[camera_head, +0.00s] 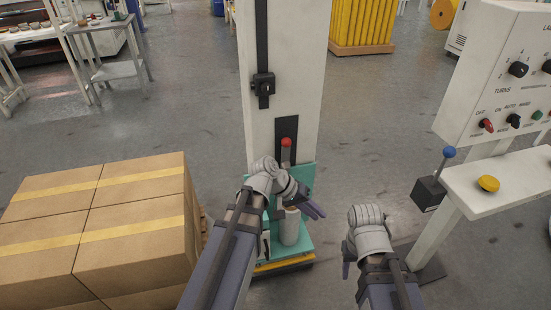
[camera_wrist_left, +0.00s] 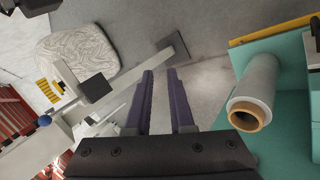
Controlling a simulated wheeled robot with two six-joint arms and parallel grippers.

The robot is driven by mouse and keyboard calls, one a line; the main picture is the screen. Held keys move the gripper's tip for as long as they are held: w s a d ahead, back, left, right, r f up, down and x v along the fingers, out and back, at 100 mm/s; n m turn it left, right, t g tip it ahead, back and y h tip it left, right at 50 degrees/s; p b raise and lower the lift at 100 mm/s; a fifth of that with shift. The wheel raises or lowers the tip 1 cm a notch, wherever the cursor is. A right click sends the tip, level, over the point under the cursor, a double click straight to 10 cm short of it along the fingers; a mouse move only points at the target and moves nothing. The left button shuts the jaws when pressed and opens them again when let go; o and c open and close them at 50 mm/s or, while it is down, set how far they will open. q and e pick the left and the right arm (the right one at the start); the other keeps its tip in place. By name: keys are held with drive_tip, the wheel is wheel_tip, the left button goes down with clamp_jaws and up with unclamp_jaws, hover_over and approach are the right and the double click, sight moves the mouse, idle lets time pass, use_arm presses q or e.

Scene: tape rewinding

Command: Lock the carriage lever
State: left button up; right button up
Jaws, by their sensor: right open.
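A lever with a red knob (camera_head: 286,142) stands upright in front of a dark slot low on the white column (camera_head: 285,60). A second lever with a blue knob (camera_head: 449,153) rises from a black box beside the control panel. The blue knob also shows in the left wrist view (camera_wrist_left: 45,120). My left gripper (camera_head: 315,207) is below and slightly right of the red knob, apart from it. In its wrist view its two purple fingers (camera_wrist_left: 160,73) have an empty gap between them. My right gripper (camera_head: 347,264) is lower right, mostly hidden by its wrist, with nothing seen in it.
A pale film roll (camera_head: 290,226) stands on the teal base (camera_head: 300,250), close under my left gripper. Stacked cartons (camera_head: 130,240) fill the left. A control panel (camera_head: 505,80) and white shelf with a yellow button (camera_head: 488,184) stand right. Floor between column and panel is clear.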

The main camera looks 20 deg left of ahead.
use_arm(q)
drive_tip(key=w+a+n+t+h+b, duration=0.1)
drive_tip(key=w+a, duration=0.1)
drive_tip(key=w+a+n+t+h+b, duration=0.1)
drive_tip(key=w+a+t+b, duration=0.1)
drive_tip(key=w+a, duration=0.1)
drive_tip(key=shift+a, duration=0.3)
clamp_jaws()
drive_tip(key=w+a+r+n+t+b, duration=0.1)
drive_tip(key=a+r+n+t+b, duration=0.1)
drive_tip(key=a, duration=0.4)
drive_tip(key=w+a+r+n+t+b, duration=0.2)
drive_tip(key=a+t, duration=0.2)
drive_tip(key=a, duration=0.2)
drive_tip(key=w+a+r+n+t+h+b, duration=0.1)
drive_tip(key=a+r+n+t+b, duration=0.1)
drive_tip(key=a, duration=0.5)
drive_tip(key=shift+w+r+t, duration=0.2)
drive_tip(key=shift+w+t, duration=0.2)
drive_tip(key=shift+t, duration=0.2)
use_arm(e)
wheel_tip(320, 180, down, 11)
drive_tip(key=shift+r, duration=0.1)
